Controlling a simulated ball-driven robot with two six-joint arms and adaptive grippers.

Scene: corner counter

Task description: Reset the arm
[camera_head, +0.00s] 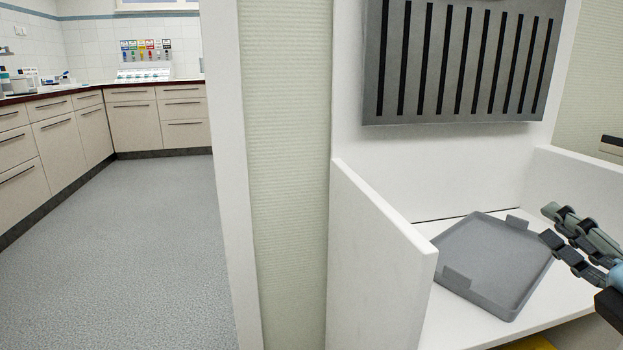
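My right gripper (552,224) comes in from the right edge of the head view, with its fingers pointing left. It is above or beside the right side of a grey tray (493,262). The two fingers show close together with a narrow gap at the tips, and nothing is seen between them. Whether it touches the tray cannot be told. My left gripper is not in view.
The tray lies on a white shelf (462,325) between a white left panel (380,255) and a right panel (585,185). A grey slotted panel (462,60) hangs above. At left, cabinets (140,120) line a corner counter, with open floor (140,230) before them.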

